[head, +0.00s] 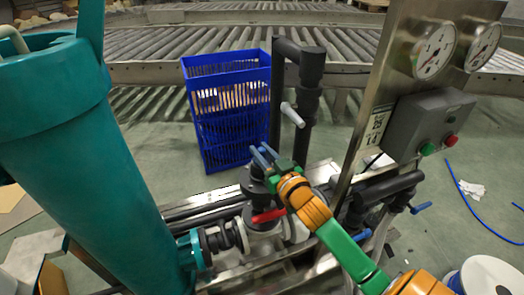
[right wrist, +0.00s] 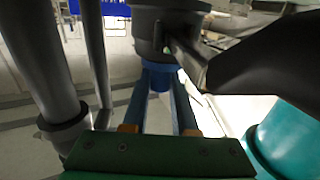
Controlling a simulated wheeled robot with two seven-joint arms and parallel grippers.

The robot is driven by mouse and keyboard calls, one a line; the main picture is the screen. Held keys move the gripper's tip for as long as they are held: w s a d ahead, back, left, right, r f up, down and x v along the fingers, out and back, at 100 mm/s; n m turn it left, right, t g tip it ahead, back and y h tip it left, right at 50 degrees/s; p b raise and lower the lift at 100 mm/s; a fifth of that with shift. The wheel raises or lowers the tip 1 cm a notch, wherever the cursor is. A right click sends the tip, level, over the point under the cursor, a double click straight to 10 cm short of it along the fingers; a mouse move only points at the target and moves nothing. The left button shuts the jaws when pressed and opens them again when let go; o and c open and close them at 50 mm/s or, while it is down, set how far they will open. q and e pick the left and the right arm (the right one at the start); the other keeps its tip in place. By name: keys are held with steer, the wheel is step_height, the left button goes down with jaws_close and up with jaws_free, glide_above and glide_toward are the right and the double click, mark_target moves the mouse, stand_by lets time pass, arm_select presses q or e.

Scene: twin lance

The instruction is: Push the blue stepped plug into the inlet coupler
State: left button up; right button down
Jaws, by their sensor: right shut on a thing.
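My right gripper (head: 265,155) has blue fingers and reaches in from the lower right in the head view, above the pipework. In the right wrist view its fingers (right wrist: 161,88) are shut on the blue stepped plug (right wrist: 159,80). The plug's far end meets the mouth of a dark grey round fitting (right wrist: 150,35), which looks like the inlet coupler. How deep the plug sits in it I cannot tell. In the head view the plug is too small to make out. My left gripper is not in view.
A large teal cylinder (head: 95,150) stands at the left. A red-handled valve (head: 269,215) lies close below my right gripper. Dark upright pipes (head: 308,100) and a blue crate (head: 229,128) stand behind. A gauge panel (head: 395,60) stands at the right.

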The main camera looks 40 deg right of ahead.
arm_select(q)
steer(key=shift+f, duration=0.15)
arm_select(e)
steer(key=shift+f, duration=0.15)
steer(key=c, duration=0.6)
jaws_free()
steer(key=shift+s, duration=0.3)
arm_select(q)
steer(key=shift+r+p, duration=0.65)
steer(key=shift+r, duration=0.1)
arm_select(e)
steer(key=s, duration=0.6)
steer(key=shift+s+a, duration=0.25)
steer(key=shift+a, duration=0.1)
